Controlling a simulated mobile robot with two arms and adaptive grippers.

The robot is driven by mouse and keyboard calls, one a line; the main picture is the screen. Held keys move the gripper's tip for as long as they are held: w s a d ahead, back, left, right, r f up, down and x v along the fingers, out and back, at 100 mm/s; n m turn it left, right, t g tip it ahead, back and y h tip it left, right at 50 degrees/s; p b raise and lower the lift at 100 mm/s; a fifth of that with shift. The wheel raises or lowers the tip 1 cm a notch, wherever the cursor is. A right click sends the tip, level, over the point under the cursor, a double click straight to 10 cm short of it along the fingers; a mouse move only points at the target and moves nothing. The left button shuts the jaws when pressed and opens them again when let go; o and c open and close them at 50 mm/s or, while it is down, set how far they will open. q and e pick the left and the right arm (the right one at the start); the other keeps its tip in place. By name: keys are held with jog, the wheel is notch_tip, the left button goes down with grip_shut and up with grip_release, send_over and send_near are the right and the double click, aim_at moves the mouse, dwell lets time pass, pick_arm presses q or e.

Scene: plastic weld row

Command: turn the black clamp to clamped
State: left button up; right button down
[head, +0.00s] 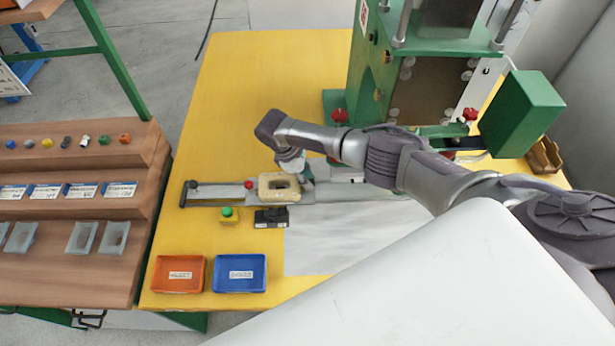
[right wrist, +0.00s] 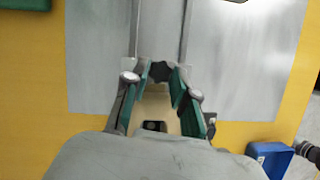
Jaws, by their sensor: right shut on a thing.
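My right gripper (head: 306,178) reaches down over the grey rail, just right of a cream block with an oval hole (head: 265,190). In the right wrist view, my right gripper (right wrist: 163,72) has its green-padded fingers closed on the sides of a dark knob, the black clamp (right wrist: 160,69). The clamp stands beside the cream block (right wrist: 160,102). In the head view the gripper hides the clamp, and which way it is turned is hard to tell. My left gripper does not show.
A green machine (head: 450,42) stands behind. A red knob (head: 249,184) and a black knob (head: 192,185) sit along the rail to the left. A green button (head: 227,211), a black box (head: 271,217), an orange tray (head: 179,258) and a blue tray (head: 239,258) are in front.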

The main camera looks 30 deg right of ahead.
jog(key=n+t+p, duration=0.1)
jog(key=n, duration=0.1)
jog(key=n+p, duration=0.2)
jog(key=shift+s+a+r+n+t+h, duration=0.1)
jog(key=shift+s+r+n+t+h, duration=0.1)
jog(key=shift+n+t+h, duration=0.15)
jog(key=shift+s+f+n+t+p, duration=0.1)
jog(key=shift+n+t+p, duration=0.85)
jog(key=shift+n, duration=0.9)
jog(key=c, duration=0.9)
grip_release()
